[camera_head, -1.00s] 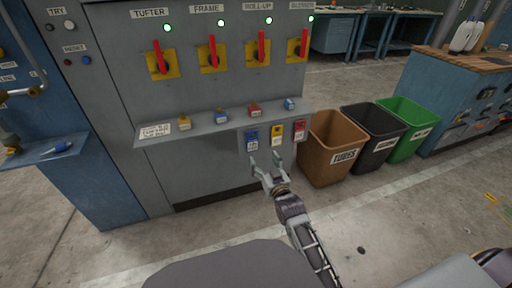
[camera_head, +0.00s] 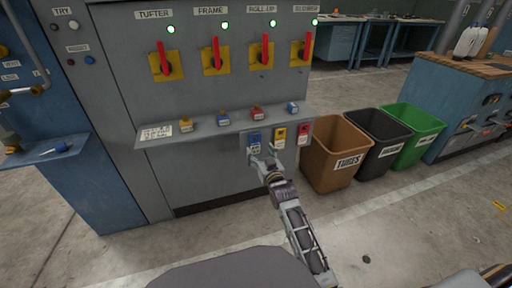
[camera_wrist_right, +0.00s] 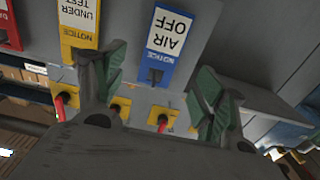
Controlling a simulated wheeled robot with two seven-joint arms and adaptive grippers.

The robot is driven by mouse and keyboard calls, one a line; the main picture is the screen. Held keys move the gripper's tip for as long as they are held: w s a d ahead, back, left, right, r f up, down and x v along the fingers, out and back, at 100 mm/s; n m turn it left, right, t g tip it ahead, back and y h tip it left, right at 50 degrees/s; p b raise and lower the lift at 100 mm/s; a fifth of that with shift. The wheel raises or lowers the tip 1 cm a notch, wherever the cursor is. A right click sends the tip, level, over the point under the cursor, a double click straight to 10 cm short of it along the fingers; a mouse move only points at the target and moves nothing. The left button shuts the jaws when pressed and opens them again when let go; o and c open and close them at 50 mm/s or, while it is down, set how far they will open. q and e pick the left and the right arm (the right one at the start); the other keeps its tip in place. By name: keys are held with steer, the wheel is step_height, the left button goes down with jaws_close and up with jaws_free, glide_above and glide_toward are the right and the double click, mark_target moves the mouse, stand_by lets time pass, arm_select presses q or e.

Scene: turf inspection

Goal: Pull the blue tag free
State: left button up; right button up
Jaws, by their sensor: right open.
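The blue tag (camera_head: 255,137) hangs on the grey panel below the shelf, at the left of a row with a yellow tag (camera_head: 279,137) and a red tag (camera_head: 303,132). My right gripper (camera_head: 263,153) is open just in front of the blue tag's lower part and covers some of it. In the wrist view, the blue tag (camera_wrist_right: 171,42) reads "AIR OFF" upside down. It lies ahead of the gap between the open fingers (camera_wrist_right: 160,85), with nothing gripped. The yellow tag (camera_wrist_right: 80,22) is close to the left finger there. My left gripper is not in view.
The grey shelf (camera_head: 225,127) with several small padlocks juts out above the tags. Red-handled switches (camera_head: 213,55) are higher on the cabinet. A brown bin (camera_head: 335,150) stands close to the right of the tags, then black and green bins. The floor in front is clear.

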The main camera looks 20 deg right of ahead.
mark_target(255, 143)
steer(key=shift+w+a+b, duration=0.1)
steer(key=shift+w+b, duration=0.65)
steer(key=shift+w, duration=1.9)
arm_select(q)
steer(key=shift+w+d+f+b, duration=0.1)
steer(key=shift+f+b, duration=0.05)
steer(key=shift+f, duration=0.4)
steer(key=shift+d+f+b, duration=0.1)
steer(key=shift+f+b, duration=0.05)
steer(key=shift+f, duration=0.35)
arm_select(e)
steer(key=shift+w, duration=0.2)
steer(key=c, duration=0.9)
steer(key=shift+c, duration=0.9)
steer(key=shift+o, duration=1.3)
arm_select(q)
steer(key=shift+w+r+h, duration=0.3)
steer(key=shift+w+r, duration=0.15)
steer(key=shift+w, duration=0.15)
arm_select(e)
steer(key=c, duration=0.3)
